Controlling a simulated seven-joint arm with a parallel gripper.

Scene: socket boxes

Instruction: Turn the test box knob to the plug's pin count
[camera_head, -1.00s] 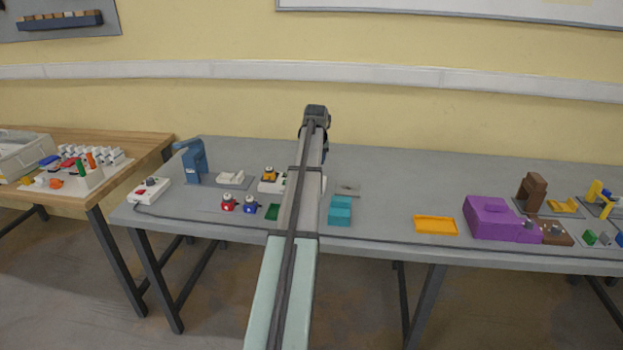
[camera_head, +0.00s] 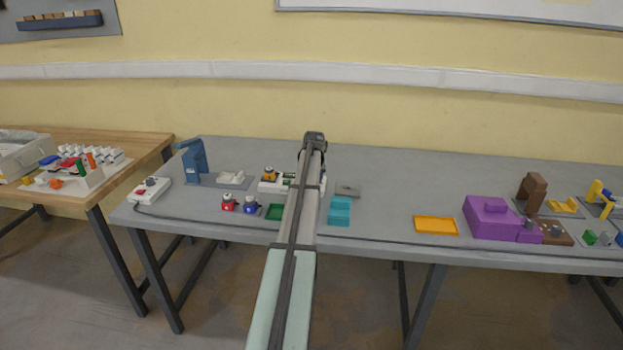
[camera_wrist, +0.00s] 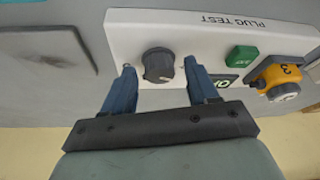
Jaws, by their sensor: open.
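The white test box (camera_wrist: 205,32), marked PLUG TEST, appears upside down in the wrist view. Its dark round knob (camera_wrist: 158,64) has a pale mark toward its lower right. My gripper (camera_wrist: 162,73) is open, its two blue fingers on either side of the knob with visible gaps. The yellow plug (camera_wrist: 279,78) sits at the box's right end in this view and bears a figure that looks like a 3.
A green button (camera_wrist: 241,57) and a small green display (camera_wrist: 224,81) are on the box near the right finger. In the head view, red (camera_head: 229,203) and blue (camera_head: 250,206) plugs stand in front of the box.

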